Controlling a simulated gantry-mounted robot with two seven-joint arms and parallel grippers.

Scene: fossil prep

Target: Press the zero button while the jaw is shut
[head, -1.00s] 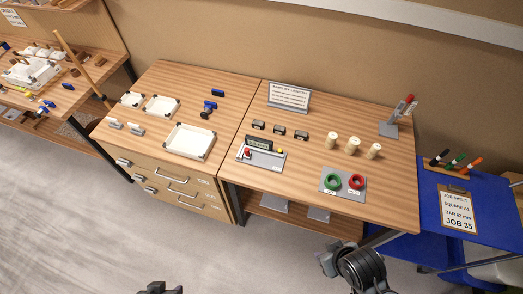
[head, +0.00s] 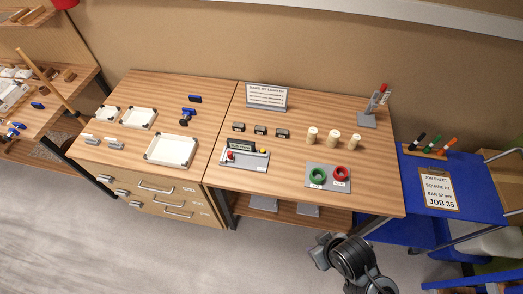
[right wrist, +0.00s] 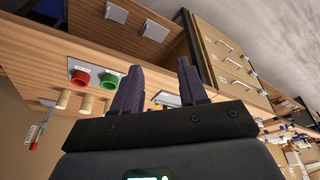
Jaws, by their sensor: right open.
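A grey measuring device (head: 250,166) with a dark display (head: 241,146) sits near the front left of the right-hand wooden table. It has a red knob (head: 230,155) at its left and a small yellow button (head: 264,151) at its right. Which part is the zero button, and whether the jaw is shut, is too small to tell. My right gripper (right wrist: 158,88) is open and empty in the right wrist view. In the head view my right arm is low, in front of the table and apart from the device. My left gripper is not in view.
A grey plate (head: 313,184) with green (head: 317,174) and red (head: 341,173) rings lies right of the device. Several pale cylinders (head: 333,139) and dark blocks (head: 260,130) stand behind. A sign (head: 266,97) and a stand (head: 367,121) are at the back. The table's front-middle is clear.

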